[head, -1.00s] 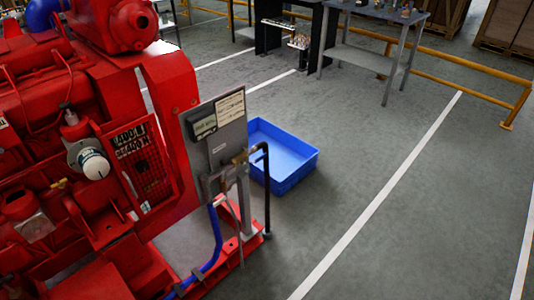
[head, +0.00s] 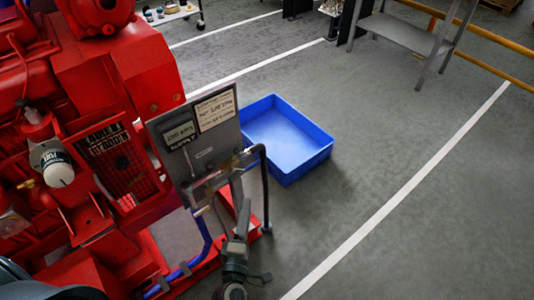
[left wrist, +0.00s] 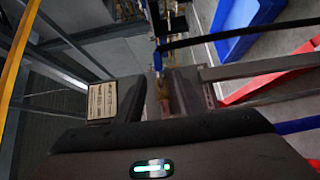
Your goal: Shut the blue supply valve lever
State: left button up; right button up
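A grey panel with labels (head: 197,128) stands on the red pumpset's base, with brass pipework (head: 216,178) and a black hose (head: 265,190) at its right. My left gripper (head: 240,222) is low in front of this pipework, below and close to it; whether it touches is unclear. In the left wrist view, a small blue piece, apparently the valve lever (left wrist: 157,58), shows beside brass fittings (left wrist: 167,98), ahead of my gripper's dark body. I cannot make out the lever clearly in the head view. My right gripper is not in view.
A blue tray (head: 326,153) lies on the floor behind the panel. The red engine (head: 120,70) fills the left side. A blue hose (head: 205,240) runs down by the base. Open grey floor lies to the right, with a table (head: 410,33) farther back.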

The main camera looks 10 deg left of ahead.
pick_arm(q)
jog(key=shift+w+r, duration=0.15)
jog(key=shift+r, duration=0.2)
